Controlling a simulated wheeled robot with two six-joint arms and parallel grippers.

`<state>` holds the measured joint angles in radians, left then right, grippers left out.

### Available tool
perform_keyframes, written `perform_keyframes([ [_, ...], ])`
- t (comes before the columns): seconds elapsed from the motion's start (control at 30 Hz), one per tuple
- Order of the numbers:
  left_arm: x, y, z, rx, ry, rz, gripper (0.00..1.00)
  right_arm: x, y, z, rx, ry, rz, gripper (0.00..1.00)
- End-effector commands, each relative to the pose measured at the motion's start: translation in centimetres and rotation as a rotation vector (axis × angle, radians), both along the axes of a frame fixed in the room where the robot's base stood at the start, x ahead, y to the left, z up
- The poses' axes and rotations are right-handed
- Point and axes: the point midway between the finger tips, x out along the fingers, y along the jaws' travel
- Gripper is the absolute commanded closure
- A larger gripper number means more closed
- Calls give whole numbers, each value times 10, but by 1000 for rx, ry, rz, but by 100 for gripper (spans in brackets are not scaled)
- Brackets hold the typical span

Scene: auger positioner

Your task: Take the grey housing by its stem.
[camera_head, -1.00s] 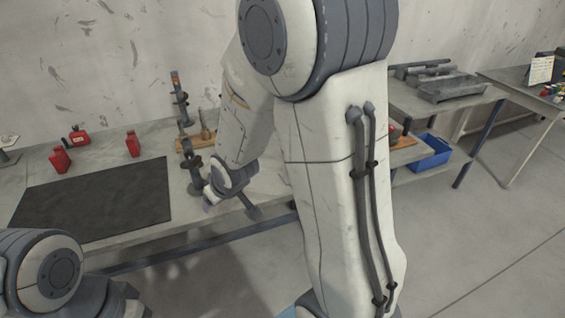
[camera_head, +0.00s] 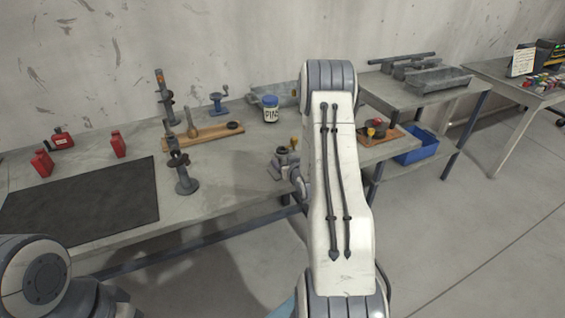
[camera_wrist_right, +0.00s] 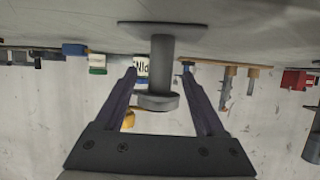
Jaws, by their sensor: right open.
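The grey housing (camera_wrist_right: 163,62) shows in the wrist view, which is upside down: a wide round flange on the bench top, a straight stem and a thicker collar at the free end. My right gripper (camera_wrist_right: 159,70) is open, with one finger on each side of the stem and visible gaps; nothing is gripped. In the head view the housing (camera_head: 282,153) is small at the bench's front edge, partly hidden by my right wrist. My left gripper is out of view; only part of that arm shows at the lower left.
A grey stand (camera_head: 185,182) is left of the housing. Behind are a PINS jar (camera_head: 270,109) and a wooden board (camera_head: 203,136) with parts. A blue bin (camera_head: 415,148) sits right.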

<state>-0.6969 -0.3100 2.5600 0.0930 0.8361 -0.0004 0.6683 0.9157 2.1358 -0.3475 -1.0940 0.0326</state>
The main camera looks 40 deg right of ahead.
Motion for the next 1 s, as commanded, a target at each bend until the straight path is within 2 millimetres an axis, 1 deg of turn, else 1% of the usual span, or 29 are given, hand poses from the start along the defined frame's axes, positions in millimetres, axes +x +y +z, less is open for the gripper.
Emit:
perform_keyframes([
  [0.13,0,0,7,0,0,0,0,11,-3,-3,1,1,1,28],
  [0.27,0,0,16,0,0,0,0,28,-9,-8,0,1,1,28],
  [0.43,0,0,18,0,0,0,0,44,-15,-17,-1,0,0,28],
  [0.53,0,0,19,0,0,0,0,47,-16,-19,0,1,0,28],
  [0.73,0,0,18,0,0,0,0,47,-17,-20,0,1,-1,28],
  [0.77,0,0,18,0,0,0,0,47,-17,-20,0,1,-1,40],
  [0.8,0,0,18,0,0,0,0,47,-17,-20,0,1,-1,55],
  [0.87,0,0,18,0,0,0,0,47,-17,-20,0,1,-1,78],
  [0.9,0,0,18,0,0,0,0,47,-17,-20,0,1,-1,93],
  [0.93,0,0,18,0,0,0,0,47,-17,-20,0,1,-1,100],
  [1.0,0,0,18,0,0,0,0,47,-17,-19,0,1,-1,100],
])
